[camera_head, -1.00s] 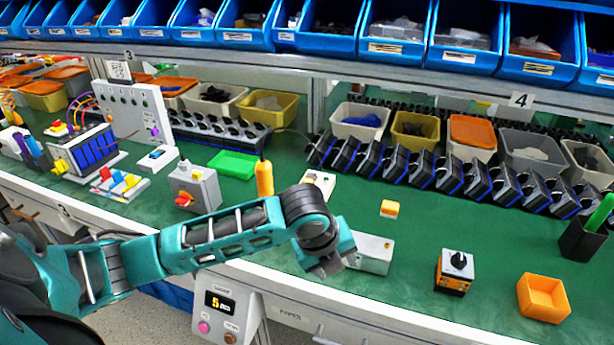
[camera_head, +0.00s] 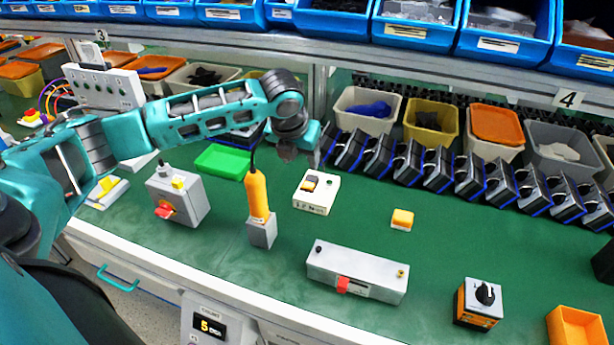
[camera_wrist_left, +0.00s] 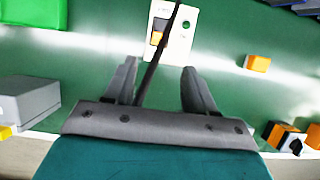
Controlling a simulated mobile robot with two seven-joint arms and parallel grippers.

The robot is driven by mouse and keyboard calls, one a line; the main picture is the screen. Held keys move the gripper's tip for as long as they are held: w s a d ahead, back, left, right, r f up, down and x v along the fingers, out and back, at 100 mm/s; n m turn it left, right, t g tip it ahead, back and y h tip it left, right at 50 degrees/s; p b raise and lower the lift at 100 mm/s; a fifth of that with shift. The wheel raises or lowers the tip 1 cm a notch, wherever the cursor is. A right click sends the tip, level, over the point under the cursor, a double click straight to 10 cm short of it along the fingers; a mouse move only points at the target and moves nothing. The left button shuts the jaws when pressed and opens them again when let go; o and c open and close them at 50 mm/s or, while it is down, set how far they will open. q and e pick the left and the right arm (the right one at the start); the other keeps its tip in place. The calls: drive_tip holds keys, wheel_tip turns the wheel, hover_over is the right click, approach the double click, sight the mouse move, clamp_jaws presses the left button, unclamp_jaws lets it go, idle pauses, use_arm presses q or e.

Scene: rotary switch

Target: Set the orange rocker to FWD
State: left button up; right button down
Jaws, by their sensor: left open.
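A white switch box (camera_head: 316,197) stands on the green bench top, with a small rocker (camera_head: 310,183) that is part orange, part dark. Beside the rocker is a small green round part. Its FWD marking is too small to read. The box (camera_wrist_left: 180,44) also shows at the top of the left wrist view, with the orange part of the rocker (camera_wrist_left: 157,38) on its left side. My left gripper (camera_head: 288,153) is raised above and behind the box in the head view. In the wrist view its fingers (camera_wrist_left: 158,80) are apart with nothing gripped. My right gripper is not in view.
A yellow pendant handle (camera_head: 258,197) stands left of the white box, and its dark cable crosses between my fingers in the wrist view. A grey box with a red part (camera_head: 358,270) lies in front. Black angled holders line the back.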

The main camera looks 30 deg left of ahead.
sight(309, 185)
use_arm(q)
drive_tip(key=b+x, duration=0.1)
drive_tip(key=x, duration=1)
drive_tip(key=shift+w+f, duration=0.1)
drive_tip(key=shift+w, duration=0.05)
drive_tip(key=shift+c, duration=0.2)
